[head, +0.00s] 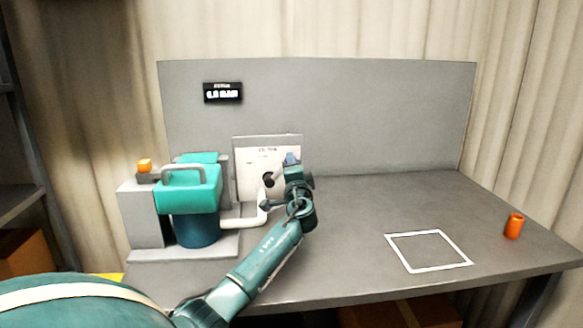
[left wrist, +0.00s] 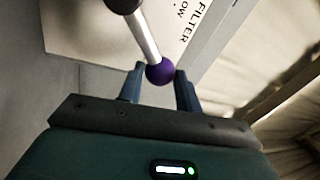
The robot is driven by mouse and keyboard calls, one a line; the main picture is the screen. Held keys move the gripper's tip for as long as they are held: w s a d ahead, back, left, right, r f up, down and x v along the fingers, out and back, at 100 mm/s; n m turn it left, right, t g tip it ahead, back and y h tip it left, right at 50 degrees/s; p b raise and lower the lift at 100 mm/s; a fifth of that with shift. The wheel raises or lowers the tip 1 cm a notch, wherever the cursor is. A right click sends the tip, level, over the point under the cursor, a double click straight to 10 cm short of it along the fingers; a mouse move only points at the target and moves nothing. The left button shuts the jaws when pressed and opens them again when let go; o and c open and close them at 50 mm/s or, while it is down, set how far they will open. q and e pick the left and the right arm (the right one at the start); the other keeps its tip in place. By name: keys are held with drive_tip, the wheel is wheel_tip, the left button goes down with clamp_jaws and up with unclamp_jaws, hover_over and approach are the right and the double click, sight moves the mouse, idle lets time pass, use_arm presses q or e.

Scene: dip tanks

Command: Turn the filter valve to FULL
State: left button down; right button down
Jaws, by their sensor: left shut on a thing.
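The filter valve's lever is a metal rod with a purple ball knob (left wrist: 160,71), clear in the left wrist view. Its dark hub shows at the top edge there. My left gripper (left wrist: 160,88) has its blue fingers on either side of the purple knob and is shut on it. In the head view my left gripper (head: 291,165) is in front of the white valve panel (head: 255,160) and hides the knob and part of the panel. The panel's printing is too small to read in the head view; the wrist view shows "FILTER" and part of "OW". My right gripper is not in view.
A teal pump unit (head: 190,190) with a grey handle stands left of the panel, with a white pipe (head: 245,222) running toward it. A black display (head: 222,92) hangs on the grey back board. An orange cylinder (head: 513,226) stands at right, beyond a white square outline (head: 428,233). The table's middle is clear.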

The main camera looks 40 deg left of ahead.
use_arm(q)
drive_tip(key=shift+r, duration=0.1)
drive_tip(key=c, duration=1)
unclamp_jaws()
drive_tip(key=v, duration=1.3)
drive_tip(key=shift+b, duration=0.4)
drive_tip(key=shift+d, duration=0.1)
